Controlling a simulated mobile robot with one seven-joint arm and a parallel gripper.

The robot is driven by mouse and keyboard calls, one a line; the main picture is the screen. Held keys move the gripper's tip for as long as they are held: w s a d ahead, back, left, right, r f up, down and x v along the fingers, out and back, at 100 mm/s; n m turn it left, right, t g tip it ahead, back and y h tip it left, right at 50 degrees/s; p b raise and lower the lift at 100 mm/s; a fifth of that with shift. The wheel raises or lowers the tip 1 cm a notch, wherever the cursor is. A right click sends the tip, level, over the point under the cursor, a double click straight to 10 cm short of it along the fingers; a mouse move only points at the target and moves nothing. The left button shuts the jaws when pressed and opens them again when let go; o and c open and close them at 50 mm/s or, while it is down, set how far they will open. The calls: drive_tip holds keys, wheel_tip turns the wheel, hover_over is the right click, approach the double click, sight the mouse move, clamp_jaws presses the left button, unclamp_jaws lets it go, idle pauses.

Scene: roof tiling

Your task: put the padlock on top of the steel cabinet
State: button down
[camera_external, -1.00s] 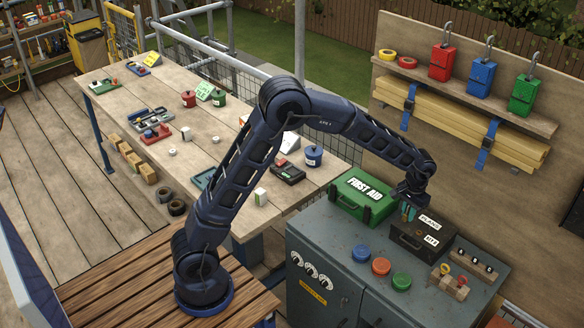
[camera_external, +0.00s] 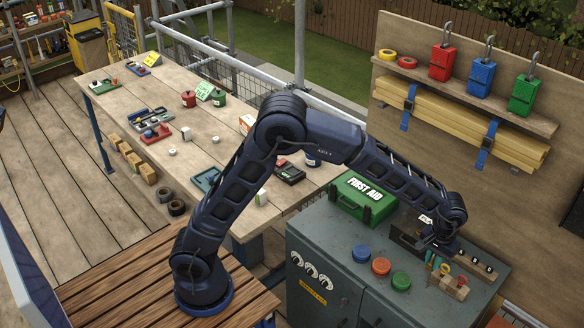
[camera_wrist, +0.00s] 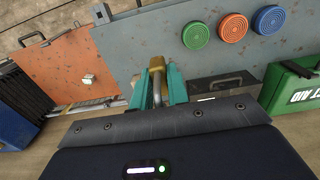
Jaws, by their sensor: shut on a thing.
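My gripper (camera_external: 438,256) has teal fingers and hangs over the right part of the steel cabinet (camera_external: 335,245), in front of the black box. In the wrist view my gripper (camera_wrist: 158,88) is shut on the padlock (camera_wrist: 156,63). Its brass part shows between the fingertips, with a grey metal shackle nearer the camera. The grey cabinet top (camera_wrist: 140,40) lies beyond it in that view. I cannot tell whether the padlock touches the top. In the external view it is too small and partly covered to make out clearly.
Blue (camera_external: 361,253), red-orange (camera_external: 381,267) and green (camera_external: 401,281) round discs sit along the cabinet's front. The green first aid case (camera_external: 362,198) stands at the back left, beside the black box (camera_external: 404,240). A wooden block (camera_external: 456,291) with small coloured parts is close to my gripper.

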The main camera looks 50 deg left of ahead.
sight(417, 304)
wheel_tip(417, 304, down, 19)
drive_tip(key=shift+f, duration=0.1)
idle(0.5)
drive_tip(key=c, duration=1.4)
unclamp_jaws()
drive_tip(key=shift+f, duration=0.1)
drive_tip(key=shift+o, duration=0.2)
